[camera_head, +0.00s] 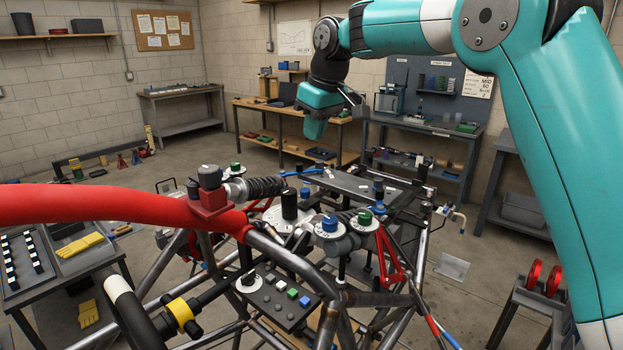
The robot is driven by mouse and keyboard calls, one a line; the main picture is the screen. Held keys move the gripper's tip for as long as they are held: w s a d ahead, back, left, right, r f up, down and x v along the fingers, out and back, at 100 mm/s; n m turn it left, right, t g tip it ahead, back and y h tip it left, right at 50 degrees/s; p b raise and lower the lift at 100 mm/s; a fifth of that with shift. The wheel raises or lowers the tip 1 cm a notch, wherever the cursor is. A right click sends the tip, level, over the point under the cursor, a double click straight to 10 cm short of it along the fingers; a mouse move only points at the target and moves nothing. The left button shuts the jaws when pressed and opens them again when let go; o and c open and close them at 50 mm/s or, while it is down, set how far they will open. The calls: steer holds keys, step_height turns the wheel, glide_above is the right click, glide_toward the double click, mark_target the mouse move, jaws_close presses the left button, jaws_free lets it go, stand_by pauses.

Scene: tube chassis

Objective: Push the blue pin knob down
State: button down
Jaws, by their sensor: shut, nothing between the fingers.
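A blue knob (330,223) sits on a round, pale-rimmed mount on the tube chassis (280,256), near the middle of the view. A green knob (364,217) sits on a similar mount just to its right. A smaller blue-topped post (378,188) stands farther back. I cannot tell from this view which blue piece is the pin knob, nor how deep either sits. My gripper (314,130) points down from my teal arm, above and beyond the chassis. It is shut and empty, apart from both blue pieces.
A red padded tube (120,204) crosses the left side. A tall black knob (289,204) stands left of the blue knob. A button panel (280,294) is in front. Spring shock absorbers and tubes crowd the chassis. Workbenches (292,127) line the back wall. Air around my gripper looks clear.

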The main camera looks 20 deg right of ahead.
mark_target(306, 190)
steer(key=p+x, duration=0.1)
steer(key=x, duration=0.3)
steer(key=p+x, duration=0.1)
steer(key=x, duration=0.2)
steer(key=p+x, duration=0.2)
steer(key=x, duration=0.2)
steer(key=shift+s+d+f, duration=0.3)
steer(key=shift+d+f, duration=0.05)
steer(key=shift+f, duration=0.65)
steer(key=shift+f, duration=0.1)
steer(key=shift+f+b, duration=0.9)
steer(key=shift+f, duration=0.1)
steer(key=shift+s+r, duration=0.1)
